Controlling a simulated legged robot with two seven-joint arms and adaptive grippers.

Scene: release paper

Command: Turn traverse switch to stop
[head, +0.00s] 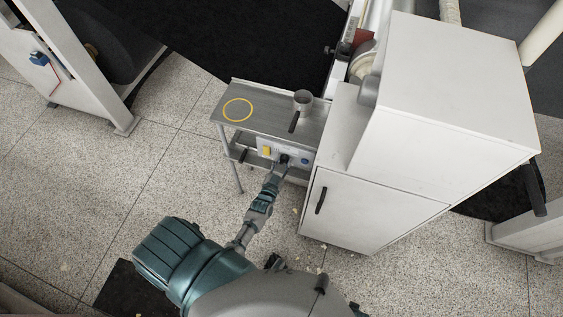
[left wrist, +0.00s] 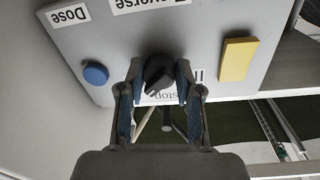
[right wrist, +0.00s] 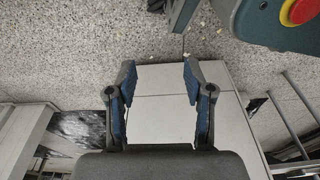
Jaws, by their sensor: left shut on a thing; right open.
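The traverse switch (left wrist: 157,72) is a black rotary knob on a light grey control panel (left wrist: 205,35), which appears upside down in the left wrist view. A "Traverse" label (left wrist: 150,5) lies above the knob there. A "stop" label (left wrist: 178,96) lies below it and is partly covered. My left gripper (left wrist: 159,70) is shut on the knob, one finger on each side. In the head view my left gripper (head: 282,165) is at the panel's front. The knob's exact pointing direction is unclear. My right gripper (right wrist: 159,72) is open and empty, facing a white surface and the floor.
A blue button (left wrist: 95,74) and a yellow block (left wrist: 237,59) flank the knob. Above the panel is a metal table (head: 265,117) with a yellow ring (head: 238,109) and a grey cup (head: 303,98). A large white cabinet (head: 375,205) stands close on the right.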

